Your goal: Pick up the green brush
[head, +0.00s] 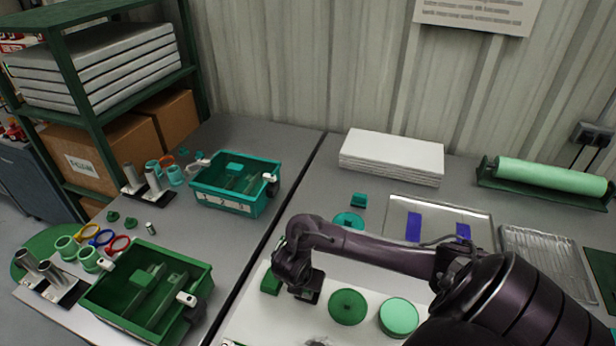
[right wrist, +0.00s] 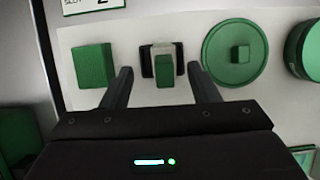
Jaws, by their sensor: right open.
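What looks like the green brush, a small green block with dark sides and a pale part behind it (right wrist: 165,70), shows in the right wrist view on a white surface. My right gripper (right wrist: 159,71) is open, one fingertip to each side of it with gaps; I cannot tell whether the tips are level with it. In the head view my right gripper (head: 306,293) is low over the white mat (head: 252,318) and hides the brush. My left gripper is not in view.
A green block (right wrist: 93,65) lies left of the brush, and a round green lid with a knob (right wrist: 235,52) lies close on its right. A light green round container (head: 398,317) stands farther right. Green (head: 133,325) and teal bins (head: 226,207) stand on the left table.

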